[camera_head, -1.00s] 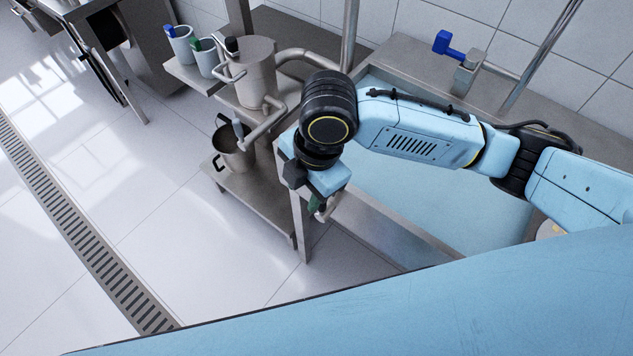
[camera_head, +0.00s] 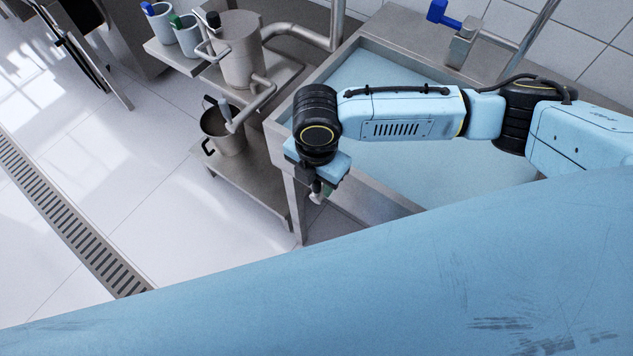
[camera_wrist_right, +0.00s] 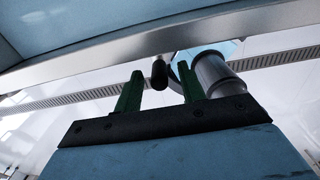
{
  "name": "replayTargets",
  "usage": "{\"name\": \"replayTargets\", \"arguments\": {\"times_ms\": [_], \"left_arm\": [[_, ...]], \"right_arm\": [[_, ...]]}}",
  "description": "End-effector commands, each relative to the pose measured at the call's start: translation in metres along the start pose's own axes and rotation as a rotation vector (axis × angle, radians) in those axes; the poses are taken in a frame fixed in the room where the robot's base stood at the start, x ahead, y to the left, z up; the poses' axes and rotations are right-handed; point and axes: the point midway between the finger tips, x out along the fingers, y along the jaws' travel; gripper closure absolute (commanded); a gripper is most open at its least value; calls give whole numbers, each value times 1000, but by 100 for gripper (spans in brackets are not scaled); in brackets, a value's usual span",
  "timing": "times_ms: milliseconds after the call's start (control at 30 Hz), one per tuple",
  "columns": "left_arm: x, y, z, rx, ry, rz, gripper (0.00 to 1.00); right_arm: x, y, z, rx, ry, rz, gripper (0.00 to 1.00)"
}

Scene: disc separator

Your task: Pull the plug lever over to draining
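The steel sink (camera_head: 385,62) holds pale blue water. My right gripper (camera_head: 318,192) is low in front of the sink's front rim, fingers down, partly hidden by my wrist in the head view. In the right wrist view its two green fingers (camera_wrist_right: 158,90) are apart with nothing gripped. A short dark handle (camera_wrist_right: 160,72), possibly the plug lever, hangs below the sink edge and shows beyond the gap between the fingertips. In the head view the lever is hidden. My left gripper is out of view.
A steel stand (camera_head: 240,48) with pipes and a pot (camera_head: 225,130) on its lower shelf is left of the sink. Two cups (camera_head: 172,32) stand on a side shelf. A blue-handled tap (camera_head: 440,14) is at the back.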

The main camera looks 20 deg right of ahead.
Motion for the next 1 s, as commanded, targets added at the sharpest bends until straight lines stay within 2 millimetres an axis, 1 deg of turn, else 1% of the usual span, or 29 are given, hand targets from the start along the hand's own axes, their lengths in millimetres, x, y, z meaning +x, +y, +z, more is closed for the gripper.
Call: {"name": "replayTargets", "arguments": {"times_ms": [33,200,467,567,700,800,1000], "left_arm": [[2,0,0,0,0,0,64],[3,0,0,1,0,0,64],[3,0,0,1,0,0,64],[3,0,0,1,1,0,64],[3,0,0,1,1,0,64],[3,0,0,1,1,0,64],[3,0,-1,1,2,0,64]], "right_arm": [[7,0,0,1,1,0,60],[16,0,0,1,0,2,60],[17,0,0,0,0,2,60],[17,0,0,0,0,2,70],[17,0,0,0,0,2,89],[17,0,0,0,0,2,100],[17,0,0,0,0,2,100]]}}
